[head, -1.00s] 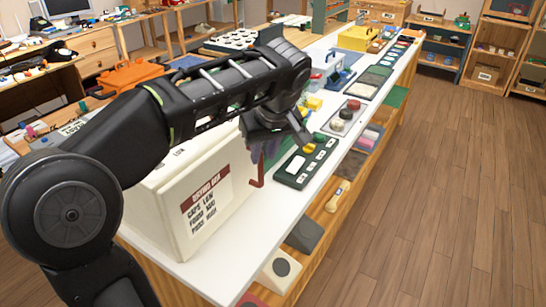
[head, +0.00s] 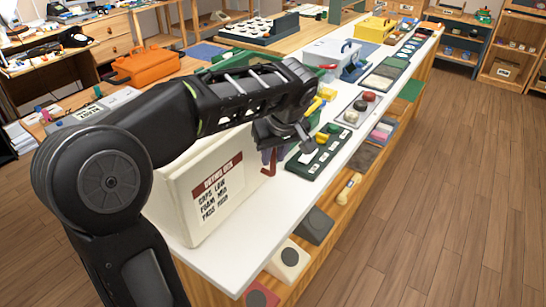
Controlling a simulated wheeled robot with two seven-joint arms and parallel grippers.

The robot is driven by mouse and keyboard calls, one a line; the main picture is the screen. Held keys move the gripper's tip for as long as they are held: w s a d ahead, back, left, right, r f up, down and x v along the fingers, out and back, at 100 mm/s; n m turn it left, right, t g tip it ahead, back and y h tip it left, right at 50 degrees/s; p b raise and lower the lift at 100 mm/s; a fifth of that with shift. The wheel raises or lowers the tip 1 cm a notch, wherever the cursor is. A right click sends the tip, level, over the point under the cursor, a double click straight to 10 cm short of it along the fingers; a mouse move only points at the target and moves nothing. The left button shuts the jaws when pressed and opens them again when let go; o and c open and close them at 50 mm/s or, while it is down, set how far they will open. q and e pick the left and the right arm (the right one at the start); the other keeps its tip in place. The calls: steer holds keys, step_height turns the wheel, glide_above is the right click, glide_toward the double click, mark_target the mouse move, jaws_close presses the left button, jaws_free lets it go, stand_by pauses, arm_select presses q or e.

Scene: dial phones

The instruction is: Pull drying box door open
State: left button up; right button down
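The drying box (head: 215,190) is a cream-white box with a red-banded label, on the near end of the white counter. Its labelled front looks closed. A red bent handle (head: 268,166) stands at the box's right edge, its upper part partly hidden by my gripper. My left gripper (head: 283,147) comes down from the upper left over that edge, close to the handle. I cannot tell whether its fingers touch the handle or how far apart they are. My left arm hides the top of the box. My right gripper is not in view.
A dark green tray (head: 321,158) with small blocks lies just right of the gripper. A grey tray with round knobs (head: 357,108) and a clear-sided bin (head: 335,55) stand farther along the counter. Shelves with sloped blocks (head: 289,258) lie below. The wooden floor at right is clear.

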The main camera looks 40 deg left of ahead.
arm_select(q)
steer(key=shift+w+a+f, duration=0.1)
steer(key=shift+a+f, duration=0.1)
steer(key=shift+f, duration=0.35)
jaws_close()
stand_by(1.0)
